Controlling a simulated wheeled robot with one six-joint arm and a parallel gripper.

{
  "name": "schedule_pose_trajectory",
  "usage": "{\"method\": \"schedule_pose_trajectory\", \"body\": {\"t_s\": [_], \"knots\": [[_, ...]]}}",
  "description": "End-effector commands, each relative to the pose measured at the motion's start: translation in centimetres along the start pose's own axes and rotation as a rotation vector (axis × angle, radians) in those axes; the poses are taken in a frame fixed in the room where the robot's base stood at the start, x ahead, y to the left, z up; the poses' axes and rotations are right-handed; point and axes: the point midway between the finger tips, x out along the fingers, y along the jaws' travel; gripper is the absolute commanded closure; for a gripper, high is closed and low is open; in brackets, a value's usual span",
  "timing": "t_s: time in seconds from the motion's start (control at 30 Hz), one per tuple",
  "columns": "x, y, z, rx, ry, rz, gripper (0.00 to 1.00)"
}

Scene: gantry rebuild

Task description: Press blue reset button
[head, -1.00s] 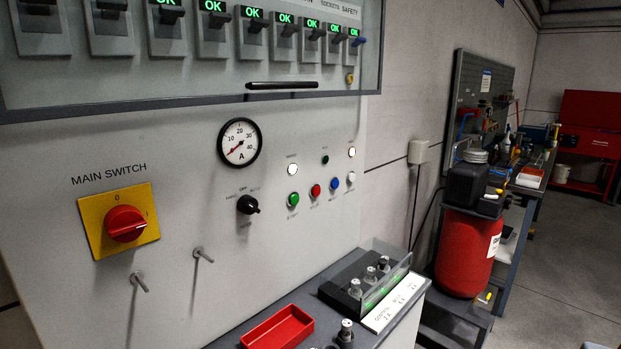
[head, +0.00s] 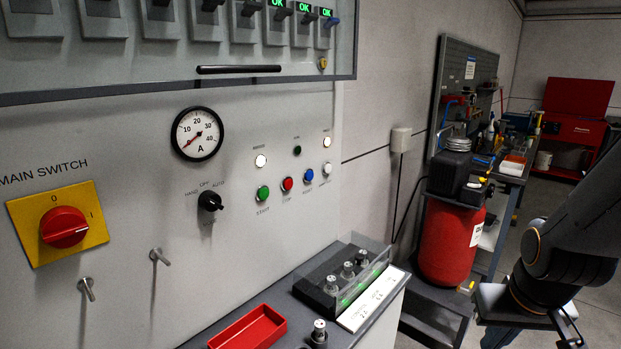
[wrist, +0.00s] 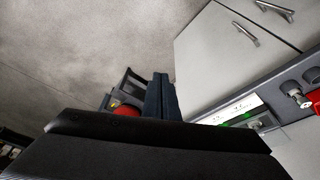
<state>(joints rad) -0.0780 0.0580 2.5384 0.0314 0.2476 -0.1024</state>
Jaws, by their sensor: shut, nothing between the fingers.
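The blue button (head: 308,175) is on the grey control panel in the head view, between the red button (head: 287,184) and the white button (head: 327,168). The green button (head: 263,193) is at the left end of this row. My gripper (head: 570,333) is low at the right edge of the head view, far from the panel and partly cut off by the frame. In the wrist view, its dark body fills the bottom. It is shut and empty. No button shows in the wrist view.
A black selector knob (head: 209,201) and a yellow-and-red main switch (head: 62,228) are left of the buttons. Below them, a red tray (head: 250,329) and a clear-walled holder (head: 352,275) stand on a ledge. A red cylinder (head: 447,240) stands right of the panel.

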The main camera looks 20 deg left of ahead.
Motion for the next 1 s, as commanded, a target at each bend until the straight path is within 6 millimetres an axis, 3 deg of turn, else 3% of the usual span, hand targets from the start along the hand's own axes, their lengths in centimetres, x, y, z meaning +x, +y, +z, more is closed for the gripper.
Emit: {"method": "schedule_pose_trajectory", "body": {"t_s": [0.1,0.27,0.4,0.5,0.7,0.83,1.0], "knots": [[1.2,-3.6,-6.0,-0.176,0.199,-0.007,1.0],[0.7,-9.7,-14.1,-0.418,0.514,0.025,1.0],[-1.8,-15.9,-19.9,-0.61,0.807,0.097,1.0],[-4.3,-20.0,-22.5,-0.714,0.998,0.168,1.0],[-8.9,-25.3,-24.5,-0.82,1.262,0.308,1.0],[-10.5,-26.7,-24.7,-0.842,1.338,0.359,1.0],[-11.0,-26.9,-24.8,-0.845,1.359,0.376,1.0]]}}
